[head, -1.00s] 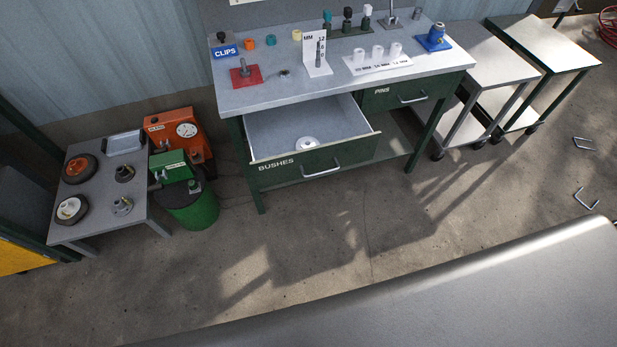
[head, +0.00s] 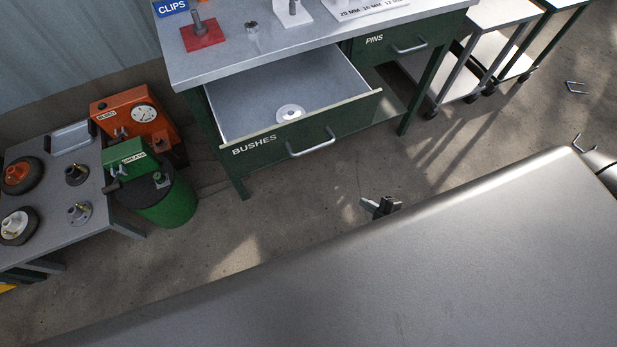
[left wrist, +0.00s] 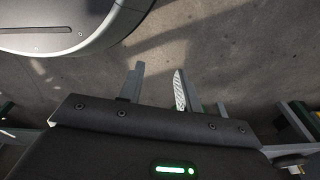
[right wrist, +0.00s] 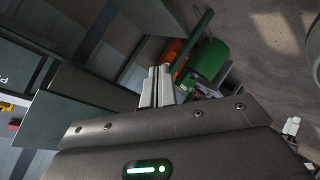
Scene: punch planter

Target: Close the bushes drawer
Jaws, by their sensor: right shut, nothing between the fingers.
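The bushes drawer (head: 262,148) is pulled out of the green workbench. Its dark green front carries the label BUSHES and a silver bar handle (head: 312,144). A white round flanged bush (head: 290,113) lies inside on the grey floor. My right gripper (head: 380,206) shows in the head view past the edge of my body, below and right of the drawer handle, apart from it. In the right wrist view its fingers (right wrist: 158,86) are together and empty. My left gripper (left wrist: 158,88) shows only in the left wrist view, its fingers apart with nothing between them.
The closed pins drawer (head: 405,48) is right of the open one. A grey table (head: 95,205) with wheels and fittings, an orange machine (head: 135,115) and a green drum (head: 170,205) stand left. Grey trolleys (head: 490,45) stand right. The floor before the drawer is clear.

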